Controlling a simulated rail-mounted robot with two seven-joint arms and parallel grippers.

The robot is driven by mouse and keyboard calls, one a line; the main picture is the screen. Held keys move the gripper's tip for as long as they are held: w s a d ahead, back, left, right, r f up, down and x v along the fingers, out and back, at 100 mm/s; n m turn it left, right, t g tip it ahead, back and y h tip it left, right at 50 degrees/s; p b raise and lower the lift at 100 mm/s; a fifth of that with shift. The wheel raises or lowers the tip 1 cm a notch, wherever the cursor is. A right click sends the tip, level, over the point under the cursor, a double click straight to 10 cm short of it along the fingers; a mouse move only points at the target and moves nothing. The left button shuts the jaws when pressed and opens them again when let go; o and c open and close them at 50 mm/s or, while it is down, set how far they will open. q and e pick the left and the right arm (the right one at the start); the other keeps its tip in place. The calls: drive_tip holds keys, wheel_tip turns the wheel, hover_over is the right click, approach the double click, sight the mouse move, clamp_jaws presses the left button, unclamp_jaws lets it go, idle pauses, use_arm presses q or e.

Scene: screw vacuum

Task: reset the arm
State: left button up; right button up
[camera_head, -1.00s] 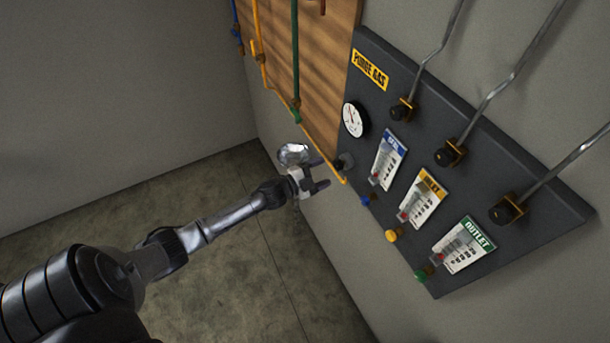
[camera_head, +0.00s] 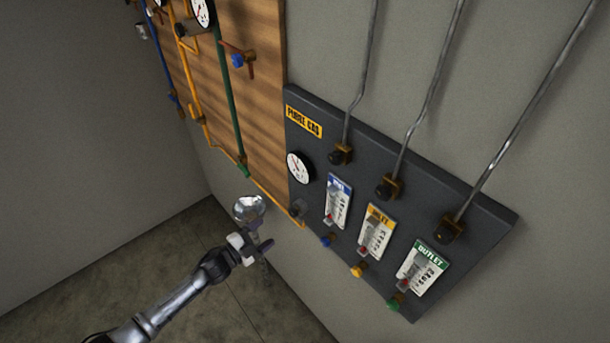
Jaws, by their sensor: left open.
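My left arm comes in from the lower left. Its gripper (camera_head: 262,243) is open, with its fingers apart and nothing seen between them. It is in front of the wall, below the wooden board and left of the lower part of the dark purge gas panel (camera_head: 400,215). A shiny round part (camera_head: 249,208) shows right by the gripper; I cannot tell what it belongs to. My right gripper is not in view.
The panel carries a gauge (camera_head: 298,167), several flowmeters with coloured knobs, and metal pipes rising from it. A wooden board (camera_head: 262,100) holds blue, orange and green pipes. The orange pipe (camera_head: 272,200) ends near the gripper. The floor (camera_head: 150,265) at lower left looks clear.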

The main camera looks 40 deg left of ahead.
use_arm(q)
drive_tip(key=s+a+f+n+g+y, duration=0.2)
drive_tip(key=a+f+n+g+y, duration=0.1)
drive_tip(key=a+n+g+y, duration=0.5)
drive_tip(key=s+d+r+n+g+h+p, duration=0.1)
drive_tip(key=s+d+r+g+h+p, duration=0.1)
drive_tip(key=s+d, duration=1)
drive_tip(key=s+d+r+n+g+h+p, duration=0.2)
drive_tip(key=s+d+r, duration=0.4)
drive_tip(key=s+d, duration=0.6)
drive_tip(key=d+g+p, duration=0.1)
drive_tip(key=d+g, duration=0.1)
drive_tip(key=d, duration=0.1)
drive_tip(key=shift+s+r, duration=0.35)
drive_tip(key=shift+r, duration=0.05)
